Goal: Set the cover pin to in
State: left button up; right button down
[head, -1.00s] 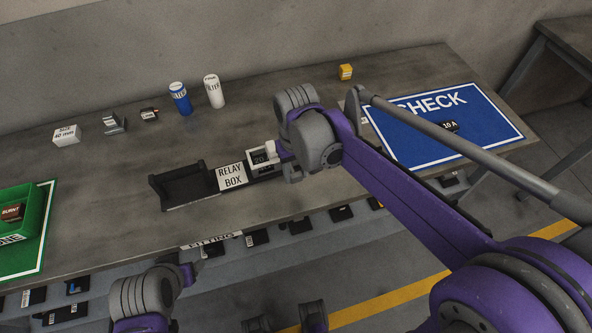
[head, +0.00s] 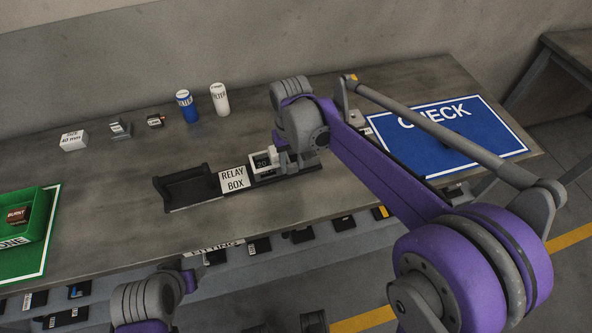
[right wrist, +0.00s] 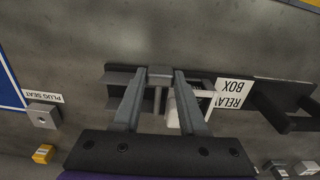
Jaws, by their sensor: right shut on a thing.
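The relay box (head: 234,179) is a dark low fixture with a white "RELAY BOX" label, lying along the worktop. It also shows in the right wrist view (right wrist: 234,94). A white-framed part (head: 263,161) with a dark numbered face sits on its right portion. My right gripper (head: 285,160) is at that end of the box, its fingertips partly hidden. In the right wrist view my right gripper (right wrist: 160,78) is closed on a small grey block, seemingly the cover pin (right wrist: 160,72). I cannot tell the pin's exact position. My left gripper is not visible.
White (head: 219,99) and blue (head: 187,106) cylinders and small boxed parts stand at the back. A green tray (head: 38,250) is at left, a blue CHECK mat (head: 440,140) at right. A plug seat (right wrist: 42,115) and yellow block (right wrist: 43,153) show in the wrist view.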

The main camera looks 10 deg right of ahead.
aim_at(293, 165)
jog(key=shift+c, duration=2.2)
grip_release()
jog(key=shift+r, duration=0.1)
notch_tip(293, 165, up, 11)
jog(key=p, duration=0.1)
jog(key=shift+d, duration=0.1)
